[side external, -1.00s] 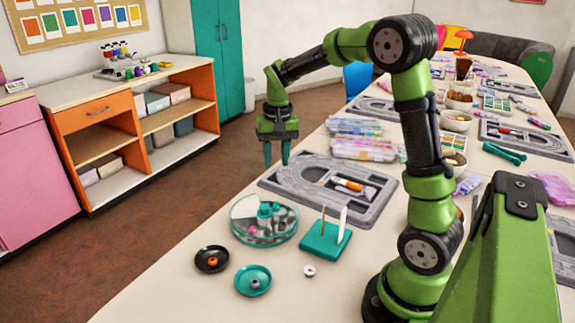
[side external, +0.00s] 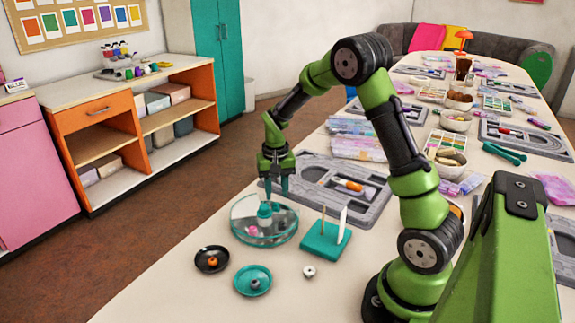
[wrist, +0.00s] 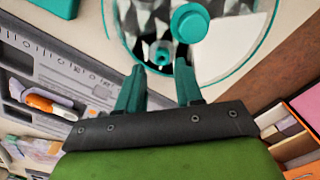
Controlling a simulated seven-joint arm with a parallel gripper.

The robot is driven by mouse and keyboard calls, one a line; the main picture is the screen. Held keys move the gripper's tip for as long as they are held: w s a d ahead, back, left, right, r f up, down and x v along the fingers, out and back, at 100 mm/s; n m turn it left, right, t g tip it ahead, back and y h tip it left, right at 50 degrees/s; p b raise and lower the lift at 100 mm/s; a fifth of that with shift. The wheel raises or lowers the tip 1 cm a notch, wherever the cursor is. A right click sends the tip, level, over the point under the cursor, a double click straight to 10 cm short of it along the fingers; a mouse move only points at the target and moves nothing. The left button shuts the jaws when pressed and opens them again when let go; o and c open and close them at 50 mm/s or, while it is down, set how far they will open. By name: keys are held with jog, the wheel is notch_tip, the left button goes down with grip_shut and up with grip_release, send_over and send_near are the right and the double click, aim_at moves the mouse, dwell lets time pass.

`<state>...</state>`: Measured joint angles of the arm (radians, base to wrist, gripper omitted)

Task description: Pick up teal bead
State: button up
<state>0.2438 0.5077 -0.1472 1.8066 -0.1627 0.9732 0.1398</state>
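A small teal bead (wrist: 163,55) with a dark hole lies in the round divided tray (side external: 264,241), seen in the wrist view just beyond my fingertips. A larger teal round knob (wrist: 190,22) stands beside it at the tray's middle; it also shows as a teal post in the side view (side external: 264,212). My gripper (side external: 276,188) points down over the tray's far edge, its teal fingers apart with nothing between them. In the wrist view, the gripper (wrist: 160,68) has the bead roughly in line with the gap between its fingers. In the side view I cannot tell the bead from the post.
A teal stand with upright pegs (side external: 325,240) is close to the tray's right. A black dish (side external: 211,260) with an orange bead and a teal dish (side external: 253,281) with a grey bead lie in front. A white bead (side external: 309,271) lies loose. A grey bead board (side external: 345,210) is behind.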

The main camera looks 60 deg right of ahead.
aim_at(276, 208)
notch_tip(276, 208, down, 5)
jog(key=shift+w+r, duration=0.15)
grip_shut()
